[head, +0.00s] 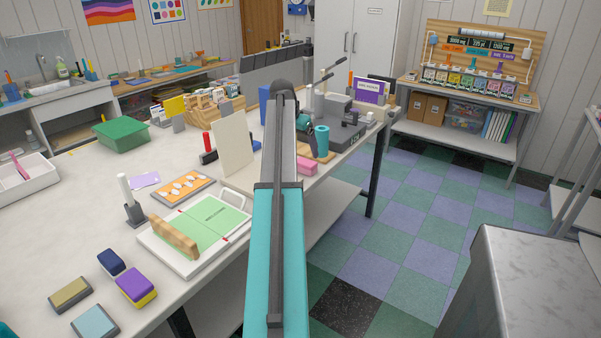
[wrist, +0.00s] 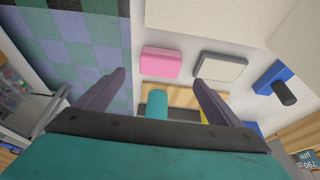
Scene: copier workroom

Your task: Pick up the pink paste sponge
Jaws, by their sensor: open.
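The pink paste sponge (head: 307,166) is a small pink block on the light worktop, near its right edge and just right of my arm in the head view. In the wrist view the pink sponge (wrist: 161,61) lies beyond my fingertips, a little left of centre. My gripper (wrist: 159,76) is open, with its two dark fingers spread and nothing between them that it holds. The sponge stands free of both fingers, as far as I can see. In the head view the arm hides part of the table, and I cannot make out the fingers there.
A teal cylinder (wrist: 157,104) stands on a wooden board close to the sponge. A white-topped grey block (wrist: 220,67) lies beside the sponge, and a blue object with a black knob (wrist: 273,78) is farther right. A cream upright panel (head: 233,148) stands left of my arm.

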